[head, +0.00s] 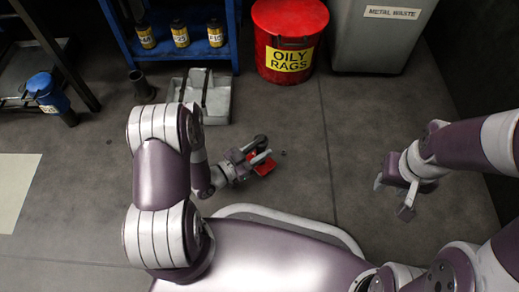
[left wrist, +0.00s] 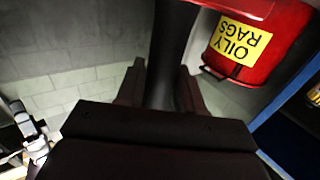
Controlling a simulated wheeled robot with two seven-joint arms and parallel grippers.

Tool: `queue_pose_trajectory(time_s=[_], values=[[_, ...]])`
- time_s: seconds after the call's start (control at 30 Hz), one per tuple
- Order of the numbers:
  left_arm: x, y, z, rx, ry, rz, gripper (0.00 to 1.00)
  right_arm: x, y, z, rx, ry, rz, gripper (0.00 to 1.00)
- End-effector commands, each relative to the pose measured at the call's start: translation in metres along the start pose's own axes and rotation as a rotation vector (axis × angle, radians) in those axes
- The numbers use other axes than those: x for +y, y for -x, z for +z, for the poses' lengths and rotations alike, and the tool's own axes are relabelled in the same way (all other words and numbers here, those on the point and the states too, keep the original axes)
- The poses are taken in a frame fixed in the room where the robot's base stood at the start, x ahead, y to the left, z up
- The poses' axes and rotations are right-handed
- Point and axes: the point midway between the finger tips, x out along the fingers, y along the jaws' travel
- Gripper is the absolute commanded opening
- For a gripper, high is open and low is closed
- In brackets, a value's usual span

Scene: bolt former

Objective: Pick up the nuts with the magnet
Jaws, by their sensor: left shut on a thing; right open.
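My left gripper (head: 252,157) is low over the floor in the middle of the head view. It is shut on the magnet, which shows a red part (head: 264,166) and a dark end beside the fingers. In the left wrist view a dark shaft (left wrist: 174,55) rises between the fingers of my left gripper (left wrist: 158,88). A small dark piece, perhaps a nut (head: 283,152), lies on the floor just right of the magnet. No other nuts can be made out. My right gripper (head: 393,198) is open and empty at the right, well apart from the magnet.
A grey divided tray (head: 217,112) stands on the floor behind my left arm. Behind are a red oily-rags bin (head: 288,22), a metal waste bin (head: 381,45) and a blue shelf (head: 193,47) with several cans. The floor between my grippers is clear.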

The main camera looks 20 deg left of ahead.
Motion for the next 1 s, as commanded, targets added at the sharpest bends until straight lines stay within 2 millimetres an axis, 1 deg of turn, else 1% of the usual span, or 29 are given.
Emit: queue_pose_trajectory(time_s=[0.17, 1.0], values=[[-0.001, 0.000, -0.009, 0.003, -0.001, 0.000, 0.00, 0.000, 0.008, -0.001, 0.000, 0.000, 0.000, 0.40], [-0.001, 0.000, -0.074, 0.002, -0.001, 0.000, 0.00, 0.000, 0.069, -0.008, 0.000, 0.000, 0.000, 0.40]])
